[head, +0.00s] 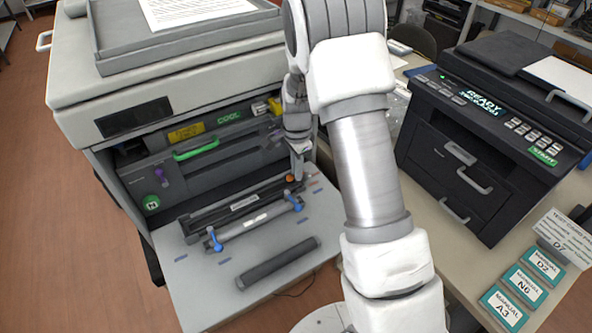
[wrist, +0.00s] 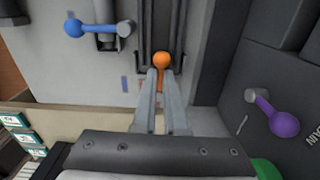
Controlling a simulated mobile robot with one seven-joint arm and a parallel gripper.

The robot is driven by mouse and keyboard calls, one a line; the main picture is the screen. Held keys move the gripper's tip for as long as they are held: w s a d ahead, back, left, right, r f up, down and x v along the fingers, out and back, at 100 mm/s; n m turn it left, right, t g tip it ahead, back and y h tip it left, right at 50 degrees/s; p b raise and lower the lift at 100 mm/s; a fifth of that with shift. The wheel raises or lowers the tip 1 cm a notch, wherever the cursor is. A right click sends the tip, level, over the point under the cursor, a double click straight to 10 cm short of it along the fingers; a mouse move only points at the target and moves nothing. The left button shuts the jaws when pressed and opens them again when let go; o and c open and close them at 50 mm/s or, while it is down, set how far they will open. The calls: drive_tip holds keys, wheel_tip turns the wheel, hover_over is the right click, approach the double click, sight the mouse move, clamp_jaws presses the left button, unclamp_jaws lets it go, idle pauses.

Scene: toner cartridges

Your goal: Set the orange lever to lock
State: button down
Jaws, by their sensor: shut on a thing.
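The orange lever (wrist: 161,61) has a round orange knob and a short stem at the end of the dark cartridge tray unit (head: 240,203). In the head view the orange knob (head: 290,178) shows at the unit's right end. My gripper (wrist: 161,78) is shut on the orange lever, with its two fingers on either side of the stem just below the knob. In the head view my gripper (head: 297,168) comes down from above at the unit's right end. I cannot read any lock mark beside the lever.
Blue levers (head: 214,240) sit on a grey bar in front, one also in the wrist view (wrist: 75,28). A purple lever (wrist: 284,124) and a green handle (head: 195,147) are on the printer's front. A dark roller (head: 277,263) lies on the shelf (head: 190,290).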

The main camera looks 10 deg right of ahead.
drive_tip(key=shift+n, duration=0.4)
drive_tip(key=c, duration=1)
unclamp_jaws()
drive_tip(key=shift+s, duration=0.1)
drive_tip(key=shift+r, duration=0.1)
wheel_tip(320, 180, up, 17)
drive_tip(key=shift+r, duration=0.15)
